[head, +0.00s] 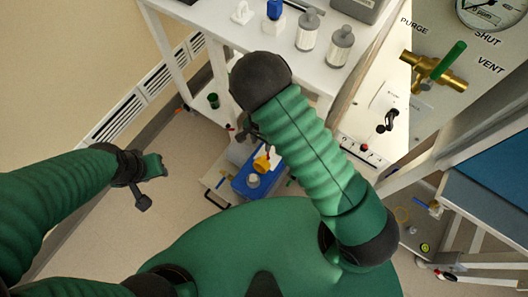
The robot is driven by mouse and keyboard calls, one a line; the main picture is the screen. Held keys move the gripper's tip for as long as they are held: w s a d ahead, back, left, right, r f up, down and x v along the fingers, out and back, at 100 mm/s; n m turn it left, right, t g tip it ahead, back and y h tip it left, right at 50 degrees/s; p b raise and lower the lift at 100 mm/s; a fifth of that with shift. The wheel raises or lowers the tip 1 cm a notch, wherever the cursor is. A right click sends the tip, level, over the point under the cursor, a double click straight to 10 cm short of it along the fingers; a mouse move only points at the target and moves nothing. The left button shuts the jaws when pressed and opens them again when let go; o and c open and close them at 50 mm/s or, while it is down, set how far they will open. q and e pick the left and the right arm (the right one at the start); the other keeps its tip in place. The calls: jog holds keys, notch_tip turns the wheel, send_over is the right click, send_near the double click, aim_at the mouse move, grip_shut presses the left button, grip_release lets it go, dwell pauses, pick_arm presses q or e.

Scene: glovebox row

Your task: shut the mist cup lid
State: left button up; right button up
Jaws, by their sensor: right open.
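A blue box (242,187) sits low in the middle of the head view, with a small pale round cup-like part (253,180) on top. A yellow piece (262,163) stands up just behind the pale part; it may be the mist cup's raised lid, but it is too small to be sure. My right gripper (247,133) is open, small and partly hidden behind my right arm, just above the yellow piece in the picture; contact cannot be told. My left gripper (153,166) is well to the left of the box, and its fingers are not clear.
A white bench (275,40) with grey-capped bottles (308,30) stands at the back. A panel (460,60) with a gauge, a green-handled valve (440,65) and a blue-topped table (495,180) are at right. Floor (150,245) between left arm and box is clear.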

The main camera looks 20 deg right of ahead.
jog(key=b, duration=0.4)
send_near(263, 157)
jog(key=f+b, duration=0.2)
jog(key=f, duration=0.1)
jog(key=d+f+b, duration=0.1)
jog(key=f+b, duration=0.1)
jog(key=b, duration=0.1)
jog(key=shift+d+f, duration=0.25)
jog(key=shift+f, duration=0.15)
jog(key=f+b, duration=0.1)
jog(key=a+f+b, duration=0.1)
jog(key=b, duration=0.1)
jog(key=shift+f, duration=0.4)
jog(key=shift+a, duration=0.25)
jog(key=shift+d, duration=0.45)
jog(key=shift+c, duration=3.7)
pick_arm(q)
jog(key=s+x, duration=0.3)
jog(key=x, duration=1)
jog(key=shift+w+d+f, duration=0.25)
jog(key=shift+f, duration=0.5)
pick_arm(e)
jog(key=shift+s+a, duration=0.1)
jog(key=shift+a, duration=0.2)
grip_shut()
